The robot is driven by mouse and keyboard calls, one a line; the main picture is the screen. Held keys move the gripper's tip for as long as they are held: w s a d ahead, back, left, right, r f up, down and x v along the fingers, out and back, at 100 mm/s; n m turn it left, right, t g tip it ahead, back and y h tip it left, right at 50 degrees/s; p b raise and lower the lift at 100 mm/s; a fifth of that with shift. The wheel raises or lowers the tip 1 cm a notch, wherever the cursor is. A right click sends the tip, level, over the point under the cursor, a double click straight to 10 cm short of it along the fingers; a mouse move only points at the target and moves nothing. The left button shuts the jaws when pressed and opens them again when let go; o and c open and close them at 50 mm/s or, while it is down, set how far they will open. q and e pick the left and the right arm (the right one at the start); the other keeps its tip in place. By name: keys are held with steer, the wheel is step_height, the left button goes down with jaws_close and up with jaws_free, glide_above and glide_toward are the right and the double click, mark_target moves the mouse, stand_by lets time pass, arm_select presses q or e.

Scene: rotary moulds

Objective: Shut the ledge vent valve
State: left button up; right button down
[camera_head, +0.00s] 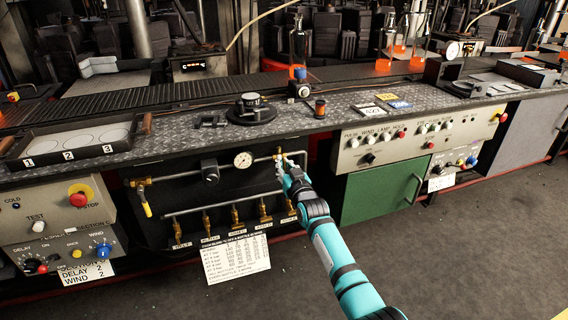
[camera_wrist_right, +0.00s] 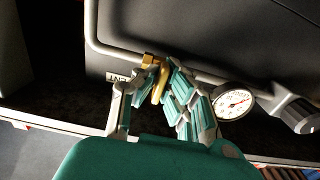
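The vent valve is a brass body with a brass-yellow handle (camera_wrist_right: 158,84) on a grey pipe, beside a partly covered label (camera_wrist_right: 118,77) ending in "ENT". In the head view the valve (camera_head: 279,157) shows at the right end of the upper pipe, under the bench ledge, partly hidden by my right gripper (camera_head: 286,167). In the right wrist view the fingertips of my right gripper (camera_wrist_right: 158,76) stand on either side of the handle, close to it. I cannot tell whether both fingers touch it. My left gripper is not in view.
A pressure gauge (camera_head: 243,159) sits left of the valve on the same pipe; it also shows in the wrist view (camera_wrist_right: 232,103). Several brass valves hang from a lower pipe (camera_head: 225,203). A green cabinet (camera_head: 375,190) stands to the right. The ledge (camera_head: 190,145) overhangs the pipes.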

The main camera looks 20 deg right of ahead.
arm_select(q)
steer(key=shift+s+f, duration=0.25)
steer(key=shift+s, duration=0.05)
arm_select(e)
steer(key=shift+f+m, duration=0.15)
steer(key=shift+m, duration=0.35)
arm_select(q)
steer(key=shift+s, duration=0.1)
arm_select(e)
steer(key=c, duration=1.4)
jaws_free()
steer(key=shift+c, duration=0.2)
steer(key=shift+s, duration=0.2)
steer(key=s, duration=1.1)
steer(key=shift+s+d, duration=0.2)
steer(key=shift+s, duration=0.15)
